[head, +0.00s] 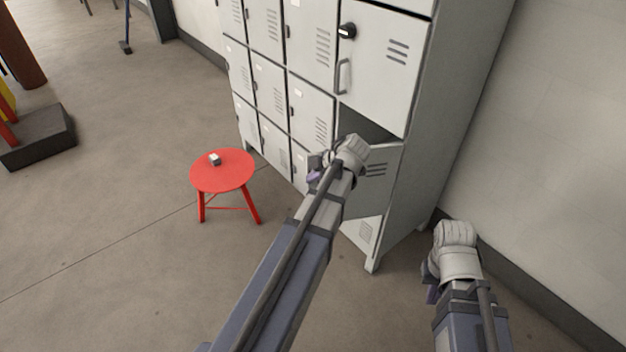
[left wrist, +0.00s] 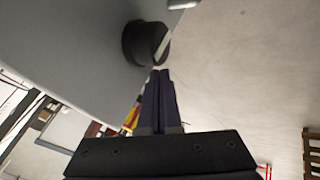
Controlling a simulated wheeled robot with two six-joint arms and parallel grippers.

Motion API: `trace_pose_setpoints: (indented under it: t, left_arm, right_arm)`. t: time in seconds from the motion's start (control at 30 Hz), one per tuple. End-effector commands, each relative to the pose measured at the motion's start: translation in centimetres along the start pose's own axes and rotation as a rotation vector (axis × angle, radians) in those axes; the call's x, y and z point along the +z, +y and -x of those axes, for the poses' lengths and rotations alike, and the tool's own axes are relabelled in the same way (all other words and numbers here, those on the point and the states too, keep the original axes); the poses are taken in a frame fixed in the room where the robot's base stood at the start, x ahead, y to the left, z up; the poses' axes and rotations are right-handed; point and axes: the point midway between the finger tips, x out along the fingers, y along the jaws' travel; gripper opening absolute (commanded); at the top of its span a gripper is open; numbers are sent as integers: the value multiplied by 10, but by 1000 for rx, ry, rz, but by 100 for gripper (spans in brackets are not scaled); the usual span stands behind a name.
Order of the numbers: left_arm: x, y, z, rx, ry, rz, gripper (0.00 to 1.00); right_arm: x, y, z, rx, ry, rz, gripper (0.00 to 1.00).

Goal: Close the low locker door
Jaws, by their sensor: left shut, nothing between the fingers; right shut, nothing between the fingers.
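The low locker door (head: 382,178), pale grey with vent slits, stands ajar in the head view below a closed door with a black lock. A dark opening shows above its top edge, and my left arm hides its left part. My left gripper (head: 316,172) is shut and empty at the door's left side. In the left wrist view its dark fingers (left wrist: 160,98) point at a black round knob (left wrist: 146,43) on a grey panel (left wrist: 75,45), very close to it; contact cannot be told. My right gripper (head: 431,287) is shut and empty, low at the right, apart from the locker.
The grey locker bank (head: 455,110) stands against the wall. The floor at the left is mostly clear, with a dark block (head: 38,138) farther off.

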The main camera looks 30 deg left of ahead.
Motion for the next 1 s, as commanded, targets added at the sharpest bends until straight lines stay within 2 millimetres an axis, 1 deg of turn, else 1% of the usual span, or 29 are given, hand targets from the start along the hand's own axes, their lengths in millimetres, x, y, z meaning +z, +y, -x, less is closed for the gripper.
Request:
trace_pose_setpoints:
  t: [0.27,0.37,0.47,0.57,0.73,0.87,1.0]
  left_arm:
    - [0,2,-1,3,-3,-4,0]
    - [-1,8,-4,12,-12,-20,0]
    - [-2,19,-11,29,-29,-51,0]
    - [-2,36,-20,55,-54,-100,0]
    - [2,76,-40,118,-116,-217,0]
    - [9,110,-53,171,-169,-315,0]
    - [22,144,-65,226,-226,-420,0]
  right_arm:
    - [0,0,0,0,0,0,0]
    - [0,0,0,0,0,0,0]
    - [0,0,0,0,0,0,0]
    - [0,0,0,0,0,0,0]
    - [0,0,0,0,0,0,0]
    - [0,0,0,0,0,0,0]
    - [0,0,0,0,0,0,0]
